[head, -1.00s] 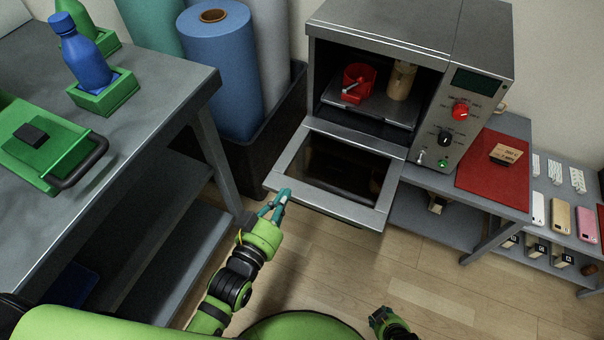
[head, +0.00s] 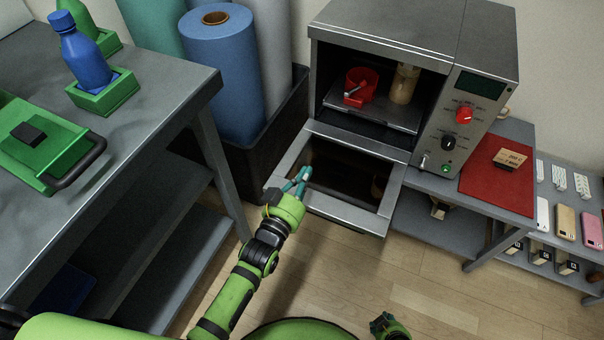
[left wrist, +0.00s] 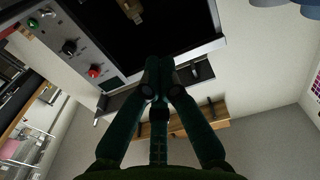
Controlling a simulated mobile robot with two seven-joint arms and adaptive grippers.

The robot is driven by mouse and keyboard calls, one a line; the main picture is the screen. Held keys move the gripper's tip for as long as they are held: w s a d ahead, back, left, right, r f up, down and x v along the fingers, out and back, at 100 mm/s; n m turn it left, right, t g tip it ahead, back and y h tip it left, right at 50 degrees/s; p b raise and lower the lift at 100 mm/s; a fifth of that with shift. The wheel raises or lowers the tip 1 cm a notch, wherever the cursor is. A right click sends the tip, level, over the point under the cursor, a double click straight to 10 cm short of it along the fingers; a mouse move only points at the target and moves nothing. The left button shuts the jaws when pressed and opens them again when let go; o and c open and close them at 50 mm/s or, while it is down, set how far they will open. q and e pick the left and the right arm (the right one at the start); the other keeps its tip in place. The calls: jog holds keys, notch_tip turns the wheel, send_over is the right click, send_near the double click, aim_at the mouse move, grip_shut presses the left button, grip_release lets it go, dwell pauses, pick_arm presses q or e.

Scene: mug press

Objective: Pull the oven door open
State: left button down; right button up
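The oven (head: 385,40) stands on a grey bench with its door (head: 345,216) hinged down, roughly flat, leaving the cavity open. A red mug (head: 360,82) and a tan, bottle-like item (head: 404,84) sit inside on a tray (head: 372,112). My left gripper (head: 303,175) overlaps the door's left side in the head view; its teal fingers are close together. I cannot tell if they touch the door. In the left wrist view the fingertips (left wrist: 160,62) meet with nothing seen between them, near the oven's edge. My right gripper (head: 388,325) is low at the bottom, its fingers unclear.
A grey table (head: 150,100) with green holders stands left. A dark bin (head: 262,140) holding rolls is behind my left gripper. A red mat (head: 490,185) lies right of the oven. Wooden floor (head: 440,285) is clear in front of the door.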

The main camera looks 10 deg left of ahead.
pick_arm(q)
jog(key=shift+s+f, duration=0.15)
jog(key=shift+f, duration=0.3)
notch_tip(320, 180, down, 8)
jog(key=s+t+b, duration=0.1)
jog(key=s+b, duration=0.1)
jog(key=b, duration=0.6)
jog(key=shift+s+a, duration=0.15)
jog(key=shift+a, duration=0.25)
pick_arm(e)
notch_tip(320, 180, up, 6)
jog(key=a+g, duration=0.1)
jog(key=g, duration=0.1)
jog(key=shift+a+r+m+g, duration=0.25)
jog(key=shift+a+m+g, duration=0.15)
